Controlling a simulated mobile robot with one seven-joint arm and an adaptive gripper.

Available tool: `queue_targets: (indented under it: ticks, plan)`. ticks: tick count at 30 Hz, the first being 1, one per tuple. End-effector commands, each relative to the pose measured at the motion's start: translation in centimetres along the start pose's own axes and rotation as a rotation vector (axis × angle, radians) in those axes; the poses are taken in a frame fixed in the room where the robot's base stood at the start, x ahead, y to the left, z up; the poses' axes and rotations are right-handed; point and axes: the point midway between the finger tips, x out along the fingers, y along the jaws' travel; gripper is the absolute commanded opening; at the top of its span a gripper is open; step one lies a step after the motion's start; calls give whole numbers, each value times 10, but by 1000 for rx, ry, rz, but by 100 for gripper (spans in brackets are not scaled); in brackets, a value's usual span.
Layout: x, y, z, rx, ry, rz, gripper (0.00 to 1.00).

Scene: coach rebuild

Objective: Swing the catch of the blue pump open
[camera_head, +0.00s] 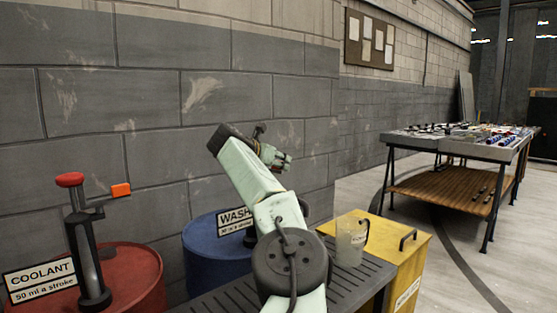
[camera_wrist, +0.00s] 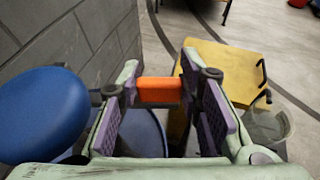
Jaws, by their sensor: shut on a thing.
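The blue pump's round blue head (camera_wrist: 42,115) fills the left of the wrist view. Its orange catch (camera_wrist: 160,91) lies crosswise between the two finger pads of my gripper (camera_wrist: 158,86), which is shut on it. In the head view my gripper (camera_head: 274,158) is above the blue drum (camera_head: 210,262) with the WASH sign (camera_head: 235,220). My arm hides the blue pump there. The blue drum also shows below the fingers in the wrist view (camera_wrist: 146,132).
A red coolant drum (camera_head: 135,277) with a red-topped pump (camera_head: 85,245) stands left. A clear jug (camera_head: 350,242) stands right of my arm, by a yellow cabinet (camera_head: 408,262). A block wall (camera_head: 120,130) runs close behind. A cluttered workbench (camera_head: 462,143) stands farther right, with open floor before it.

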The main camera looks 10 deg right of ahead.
Motion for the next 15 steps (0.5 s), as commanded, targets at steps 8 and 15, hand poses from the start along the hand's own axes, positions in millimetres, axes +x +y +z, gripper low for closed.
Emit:
queue_targets:
  ticks: [8,15]
  plan:
    - [-3,2,0,38,-1,-82,0]
    - [-3,1,0,46,-3,-101,0]
